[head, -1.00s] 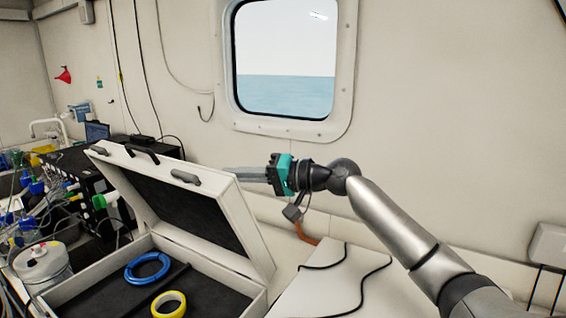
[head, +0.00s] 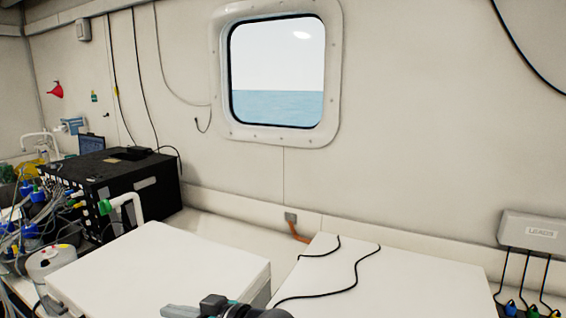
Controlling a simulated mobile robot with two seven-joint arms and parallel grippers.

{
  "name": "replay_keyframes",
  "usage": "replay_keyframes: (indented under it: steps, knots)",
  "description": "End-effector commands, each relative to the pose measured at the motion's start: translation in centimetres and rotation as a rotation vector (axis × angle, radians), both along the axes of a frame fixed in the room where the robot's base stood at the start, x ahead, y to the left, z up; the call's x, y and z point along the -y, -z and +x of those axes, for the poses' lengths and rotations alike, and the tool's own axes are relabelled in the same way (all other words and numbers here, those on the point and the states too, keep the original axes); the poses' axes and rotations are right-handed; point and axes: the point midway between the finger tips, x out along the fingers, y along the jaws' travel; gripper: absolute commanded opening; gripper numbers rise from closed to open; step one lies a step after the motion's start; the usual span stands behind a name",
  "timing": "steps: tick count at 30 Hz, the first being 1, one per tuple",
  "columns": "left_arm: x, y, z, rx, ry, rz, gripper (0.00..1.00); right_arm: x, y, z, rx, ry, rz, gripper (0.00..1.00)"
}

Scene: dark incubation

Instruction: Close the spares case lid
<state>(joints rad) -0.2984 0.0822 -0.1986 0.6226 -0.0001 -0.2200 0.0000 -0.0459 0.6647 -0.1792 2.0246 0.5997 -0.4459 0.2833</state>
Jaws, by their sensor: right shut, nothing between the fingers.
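The spares case (head: 258,287) stands on the bench at lower left. Its white lid (head: 150,262) lies flat over the case body, and the inside of the case is hidden. I cannot tell from this view whether the front latches are fastened. My right gripper (head: 180,311) is at the bottom edge of the view, low by the near part of the lid, with its fingers shut and empty. Most of its arm is out of the picture. I cannot tell whether it touches the lid. My left gripper is not in view.
A black instrument box (head: 120,185) stands behind the case at left, beside tubing and blue-capped fittings (head: 35,205). A white box (head: 400,285) with a black cable stands to the right. A grey unit labelled LEADS (head: 540,231) hangs on the right wall.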

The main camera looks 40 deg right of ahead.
Motion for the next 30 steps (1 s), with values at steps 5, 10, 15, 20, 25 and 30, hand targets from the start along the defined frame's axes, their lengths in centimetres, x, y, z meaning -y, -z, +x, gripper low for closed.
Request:
replay_keyframes:
  steps: [5, 10, 15, 20, 25, 30]
  knots:
    - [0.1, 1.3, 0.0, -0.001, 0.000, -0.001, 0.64, -1.4, 4.3, -0.5, 0.034, 0.001, -0.107, 0.00]
    - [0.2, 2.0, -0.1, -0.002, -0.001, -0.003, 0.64, -2.0, 6.8, -0.7, 0.036, 0.001, -0.108, 0.00]
    - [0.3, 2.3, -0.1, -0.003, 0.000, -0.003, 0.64, -2.3, 8.1, -0.8, 0.036, 0.002, -0.108, 0.00]
    - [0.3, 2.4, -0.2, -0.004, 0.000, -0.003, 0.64, -2.4, 8.6, -0.8, 0.034, 0.001, -0.108, 0.00]
    - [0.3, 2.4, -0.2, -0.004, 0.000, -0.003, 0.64, -2.4, 8.8, -0.9, 0.029, 0.000, -0.107, 0.00]
    - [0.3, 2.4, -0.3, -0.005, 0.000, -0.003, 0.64, -2.4, 9.1, -1.0, 0.022, 0.001, -0.108, 0.00]
